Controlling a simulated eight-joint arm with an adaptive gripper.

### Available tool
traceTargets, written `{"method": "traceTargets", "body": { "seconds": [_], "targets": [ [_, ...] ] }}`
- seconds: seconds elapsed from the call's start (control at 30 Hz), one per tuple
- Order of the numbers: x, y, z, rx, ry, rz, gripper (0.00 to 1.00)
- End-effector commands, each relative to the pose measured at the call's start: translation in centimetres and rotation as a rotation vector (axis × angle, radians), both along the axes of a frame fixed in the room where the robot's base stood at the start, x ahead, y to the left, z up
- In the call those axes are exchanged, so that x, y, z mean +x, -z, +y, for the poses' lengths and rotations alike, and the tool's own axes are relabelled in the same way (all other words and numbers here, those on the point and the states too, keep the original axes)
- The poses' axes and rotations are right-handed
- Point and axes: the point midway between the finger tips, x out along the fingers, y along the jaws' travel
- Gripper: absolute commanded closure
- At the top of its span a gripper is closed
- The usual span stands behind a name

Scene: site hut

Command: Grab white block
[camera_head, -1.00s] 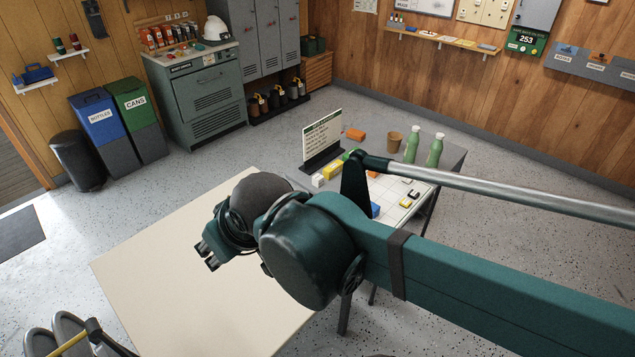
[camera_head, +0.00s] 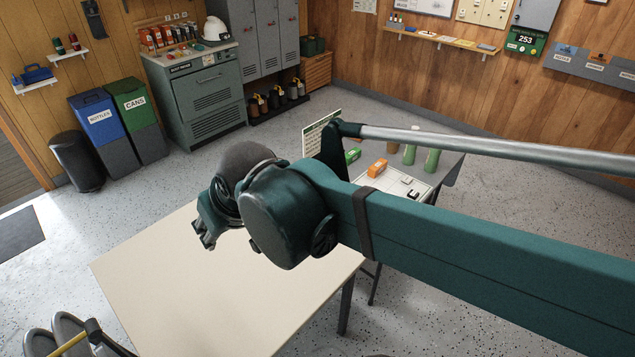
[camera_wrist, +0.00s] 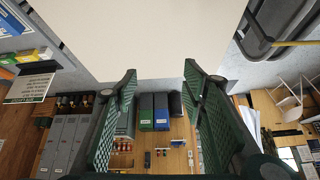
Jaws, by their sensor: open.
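The white block is hidden behind my arm in the head view. In the wrist view, which is upside down, a small pale shape that seems to be the white block (camera_wrist: 46,51) shows at the left, beside a yellow block (camera_wrist: 27,57) on the grey table. My gripper (camera_wrist: 160,82) is open with nothing between its fingers. In the head view my gripper (camera_head: 203,236) is above the cream table (camera_head: 190,310), well left of the grey table (camera_head: 452,168).
A sign (camera_head: 314,135), an orange block (camera_head: 377,168), a green block (camera_head: 353,155) and green bottles (camera_head: 431,160) stand on the grey table, partly behind my arm. The cream table is bare. Bins (camera_head: 100,118) stand on the floor at the left.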

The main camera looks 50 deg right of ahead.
Motion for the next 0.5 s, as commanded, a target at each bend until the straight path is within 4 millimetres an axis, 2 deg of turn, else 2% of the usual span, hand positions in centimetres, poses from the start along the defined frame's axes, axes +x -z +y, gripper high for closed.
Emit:
{"method": "traceTargets", "body": {
  "seconds": [0.5],
  "targets": [
    [7.0, -1.3, -6.0, 0.061, 0.215, 0.072, 0.59]
  ]
}}
